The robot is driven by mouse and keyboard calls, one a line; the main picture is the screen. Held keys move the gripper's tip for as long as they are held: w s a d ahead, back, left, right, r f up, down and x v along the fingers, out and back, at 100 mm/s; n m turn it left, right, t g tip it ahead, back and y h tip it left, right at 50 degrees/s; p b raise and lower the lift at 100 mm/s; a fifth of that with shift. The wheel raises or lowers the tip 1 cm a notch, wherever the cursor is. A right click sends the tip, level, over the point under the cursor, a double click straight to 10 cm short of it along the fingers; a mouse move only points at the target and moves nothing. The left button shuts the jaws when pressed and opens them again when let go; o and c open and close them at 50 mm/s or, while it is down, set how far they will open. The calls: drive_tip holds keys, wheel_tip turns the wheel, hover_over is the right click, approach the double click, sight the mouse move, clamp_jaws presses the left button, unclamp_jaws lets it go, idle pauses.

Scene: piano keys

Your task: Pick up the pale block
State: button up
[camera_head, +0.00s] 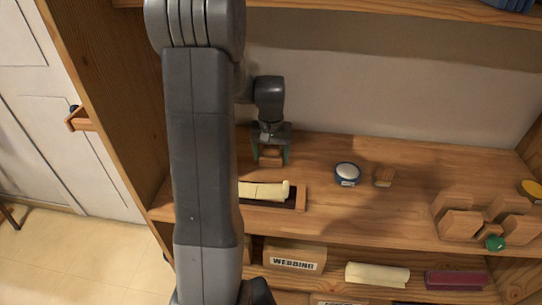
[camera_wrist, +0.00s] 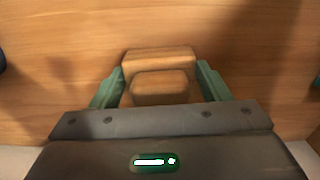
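My gripper (camera_head: 271,158) points down over the left back part of the wooden shelf. Its two green fingers are apart, one on each side of a light-brown wooden block (camera_head: 271,153). In the wrist view the block (camera_wrist: 159,82) has a stepped shape and lies between the fingertips (camera_wrist: 160,84), with small gaps beside its nearer part. Whether the fingertips touch its farther part is unclear. Cream, pale blocks (camera_head: 264,190) lie in a dark-bottomed wooden tray (camera_head: 301,199) nearer the shelf's front edge, partly hidden by my arm.
Wooden blocks (camera_head: 461,222) and a green knob (camera_head: 494,243) are at far right. The lower shelf holds a "WEBBING" box (camera_head: 295,261), a cream roll (camera_head: 377,274) and a maroon roll (camera_head: 455,281).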

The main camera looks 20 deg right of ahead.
sight(271, 146)
drive_tip(key=c, duration=0.8)
drive_tip(key=shift+o, duration=0.2)
drive_tip(key=shift+r, duration=0.1)
wheel_tip(271, 146, up, 10)
drive_tip(key=shift+f, duration=0.1)
